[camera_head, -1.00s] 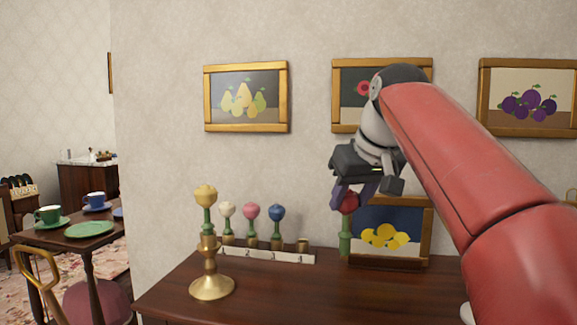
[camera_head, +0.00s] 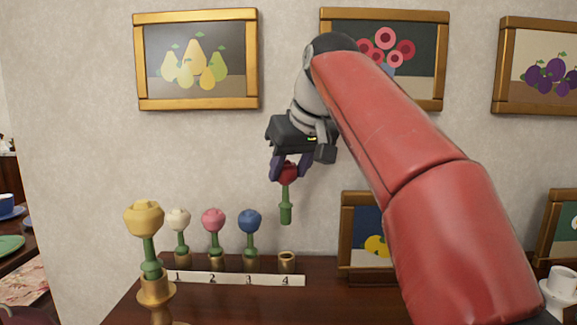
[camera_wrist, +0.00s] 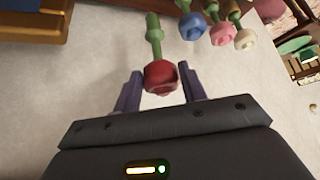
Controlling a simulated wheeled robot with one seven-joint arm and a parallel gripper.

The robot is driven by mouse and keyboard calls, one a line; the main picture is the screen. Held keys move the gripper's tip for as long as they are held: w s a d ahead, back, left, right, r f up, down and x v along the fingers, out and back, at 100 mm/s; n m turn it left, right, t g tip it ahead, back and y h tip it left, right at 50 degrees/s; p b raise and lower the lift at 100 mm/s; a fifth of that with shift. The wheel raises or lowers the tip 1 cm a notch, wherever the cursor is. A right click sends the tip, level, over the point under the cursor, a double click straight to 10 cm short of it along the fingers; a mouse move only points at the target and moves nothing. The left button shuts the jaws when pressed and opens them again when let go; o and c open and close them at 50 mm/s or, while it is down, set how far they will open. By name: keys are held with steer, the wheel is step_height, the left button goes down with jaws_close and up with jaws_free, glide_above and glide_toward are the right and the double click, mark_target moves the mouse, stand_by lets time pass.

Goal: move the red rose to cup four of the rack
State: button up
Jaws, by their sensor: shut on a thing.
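The red rose (camera_head: 287,177) hangs upright from my gripper (camera_head: 287,168), its green stem pointing down. My gripper is shut on the red bloom. In the wrist view the rose (camera_wrist: 161,76) sits between the two fingers (camera_wrist: 161,92). The rack (camera_head: 235,279) has a white strip numbered 1 to 4. Cup four (camera_head: 286,262) is an empty brass cup at its right end; the stem's lower end is above it and apart from it. Cup one holds a white rose (camera_head: 178,220), cup two a pink rose (camera_head: 213,220), cup three a blue rose (camera_head: 249,221).
A yellow rose (camera_head: 145,219) stands in a brass candlestick (camera_head: 155,291) at the front left. A framed lemon picture (camera_head: 358,215) leans right of the rack, partly behind my arm. A white cup (camera_head: 562,281) stands at far right. Framed pictures hang on the wall behind.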

steer(key=shift+s, duration=0.1)
steer(key=shift+d+f, duration=0.1)
steer(key=shift+f, duration=0.05)
steer(key=b, duration=0.5)
glide_above(288, 223)
steer(key=s, duration=0.1)
steer(key=f, duration=0.5)
steer(key=shift+d+f, duration=0.2)
steer(key=shift+d, duration=0.05)
steer(key=shift+p, duration=0.7)
stand_by(0.7)
steer(key=shift+f+b, duration=1.6)
steer(key=shift+f, duration=0.45)
steer(key=o, duration=0.9)
